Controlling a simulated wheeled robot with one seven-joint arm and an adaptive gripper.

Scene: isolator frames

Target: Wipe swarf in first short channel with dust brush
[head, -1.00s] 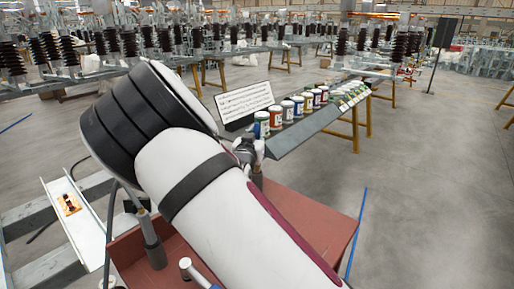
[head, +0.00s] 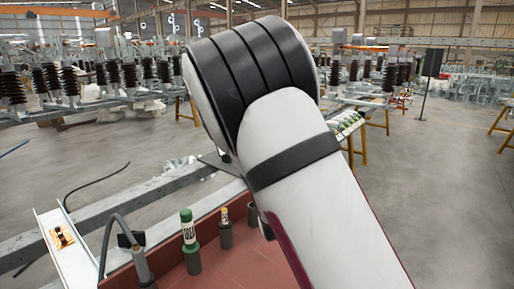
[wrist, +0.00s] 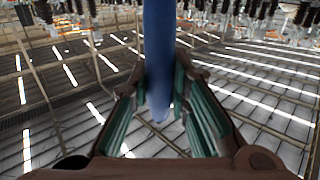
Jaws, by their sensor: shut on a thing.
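In the wrist view my gripper (wrist: 160,108) is shut, its teal-padded fingers on either side of a long blue handle (wrist: 158,55). I take it to be the dust brush; no bristles show. It runs from the top edge of the view to between the fingers. In the head view my raised arm hides my gripper and the brush. A pale grey steel beam (head: 150,193) runs at mid left, partly behind my arm.
A red-brown tray (head: 225,265) holds a green-and-white tube (head: 188,228) and a yellow-topped one (head: 225,215) in dark holders. A narrow white trough (head: 78,262) with an orange item (head: 62,237) lies at left. Frames with dark ribbed insulators stand behind. Open floor (head: 450,190) lies at right.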

